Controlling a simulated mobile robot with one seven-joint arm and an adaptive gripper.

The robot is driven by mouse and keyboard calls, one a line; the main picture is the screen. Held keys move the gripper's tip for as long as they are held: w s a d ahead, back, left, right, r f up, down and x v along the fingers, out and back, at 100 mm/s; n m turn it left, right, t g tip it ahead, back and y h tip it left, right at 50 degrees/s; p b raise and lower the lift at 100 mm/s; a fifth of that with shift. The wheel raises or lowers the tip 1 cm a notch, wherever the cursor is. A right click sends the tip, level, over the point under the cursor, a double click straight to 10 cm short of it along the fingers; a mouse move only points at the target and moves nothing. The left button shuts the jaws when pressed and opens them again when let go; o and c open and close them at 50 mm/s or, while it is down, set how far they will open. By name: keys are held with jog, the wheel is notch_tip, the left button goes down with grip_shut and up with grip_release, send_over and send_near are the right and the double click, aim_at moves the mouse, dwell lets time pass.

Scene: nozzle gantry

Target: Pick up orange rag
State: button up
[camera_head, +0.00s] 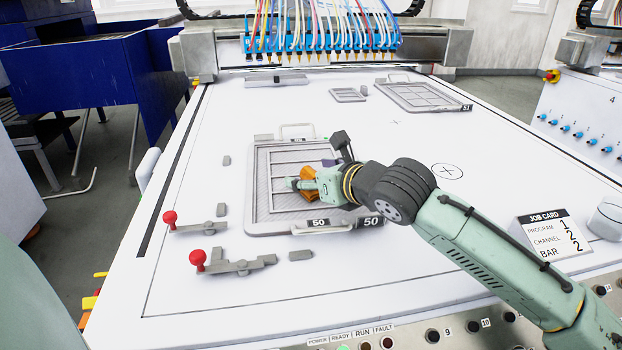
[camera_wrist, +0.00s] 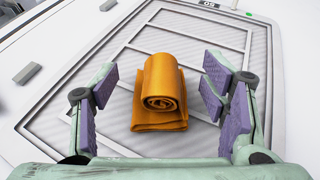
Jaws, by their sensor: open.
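The orange rag (camera_wrist: 160,92) lies rolled and folded on the grey framed plate (camera_wrist: 209,42) in the wrist view. In the head view the rag (camera_head: 309,186) shows on the same plate (camera_head: 262,150), partly hidden by my gripper (camera_head: 304,184). In the wrist view my gripper (camera_wrist: 160,90) is open, with purple finger pads on both sides of the rag. Gaps show between the pads and the rag, so neither side appears to touch it. How high the fingers are above the plate is hard to tell.
Two red-knobbed clamps (camera_head: 238,262) stand left of the plate. A row of nozzles with coloured tubes (camera_head: 320,40) hangs at the back. Another framed plate (camera_head: 412,95) lies at the back right. A job card (camera_head: 555,236) stands at the right. The table (camera_head: 200,130) is otherwise mostly clear.

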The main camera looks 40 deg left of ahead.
jog(key=shift+w+a+f, duration=0.1)
jog(key=shift+a+f, duration=0.05)
jog(key=shift+a, duration=0.15)
jog(key=shift+c, duration=0.3)
jog(key=c, duration=1.3)
